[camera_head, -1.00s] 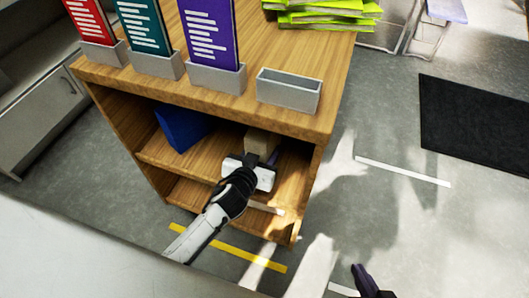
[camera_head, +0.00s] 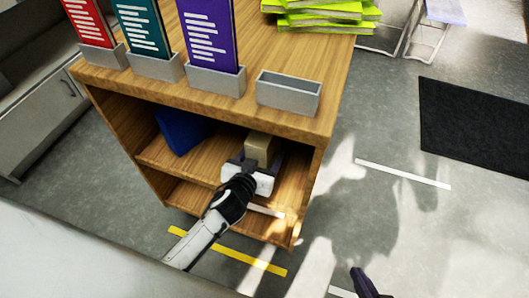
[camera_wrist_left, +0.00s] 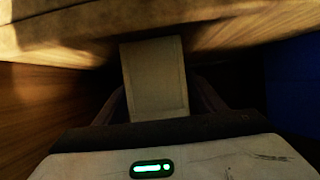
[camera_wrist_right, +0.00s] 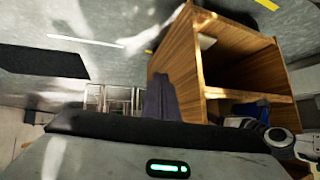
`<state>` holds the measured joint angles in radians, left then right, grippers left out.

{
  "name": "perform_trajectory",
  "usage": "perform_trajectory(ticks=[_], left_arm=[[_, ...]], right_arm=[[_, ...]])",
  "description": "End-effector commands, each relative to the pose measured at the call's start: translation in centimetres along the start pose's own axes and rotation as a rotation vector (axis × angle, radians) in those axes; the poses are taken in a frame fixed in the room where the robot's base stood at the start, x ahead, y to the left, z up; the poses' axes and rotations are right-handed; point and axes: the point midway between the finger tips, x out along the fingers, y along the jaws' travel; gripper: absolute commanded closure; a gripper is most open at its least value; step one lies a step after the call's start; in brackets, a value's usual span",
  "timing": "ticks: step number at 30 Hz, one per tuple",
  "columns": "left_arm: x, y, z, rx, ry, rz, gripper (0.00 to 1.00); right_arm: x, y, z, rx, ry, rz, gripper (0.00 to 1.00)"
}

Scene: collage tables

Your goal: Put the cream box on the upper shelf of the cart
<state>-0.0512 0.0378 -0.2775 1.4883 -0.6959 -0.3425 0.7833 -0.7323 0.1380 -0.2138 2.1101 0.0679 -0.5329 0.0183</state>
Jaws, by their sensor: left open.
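The cream box (camera_head: 259,147) stands on the upper shelf (camera_head: 205,165) inside the wooden cart (camera_head: 325,110), under the top board. My left gripper (camera_head: 257,162) reaches into the cart's open front at the box. In the left wrist view the cream box (camera_wrist_left: 155,80) is between the two dark fingers, which are spread apart on either side of it. My right gripper (camera_head: 362,280) is outside the cart at the bottom of the head view. In the right wrist view its dark fingers (camera_wrist_right: 160,97) appear together, with nothing held.
A blue object (camera_head: 182,130) stands left of the box on the same shelf. A lower shelf (camera_head: 190,195) is below. The top carries an empty grey holder (camera_head: 288,92), holders with coloured leaflets, and green booklets (camera_head: 322,12).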

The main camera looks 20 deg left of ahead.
Motion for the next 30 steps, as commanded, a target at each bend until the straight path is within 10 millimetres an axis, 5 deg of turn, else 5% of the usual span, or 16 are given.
perform_trajectory(ticks=[12,30], left_arm=[[-6.5,0.0,0.1,-0.002,-0.002,0.0,0.36],[-6.9,0.0,0.1,-0.001,-0.002,0.0,0.36]], right_arm=[[-0.3,0.4,-0.4,-0.027,-0.019,0.007,1.0],[-0.3,0.5,-0.3,-0.031,-0.02,0.009,1.0]])
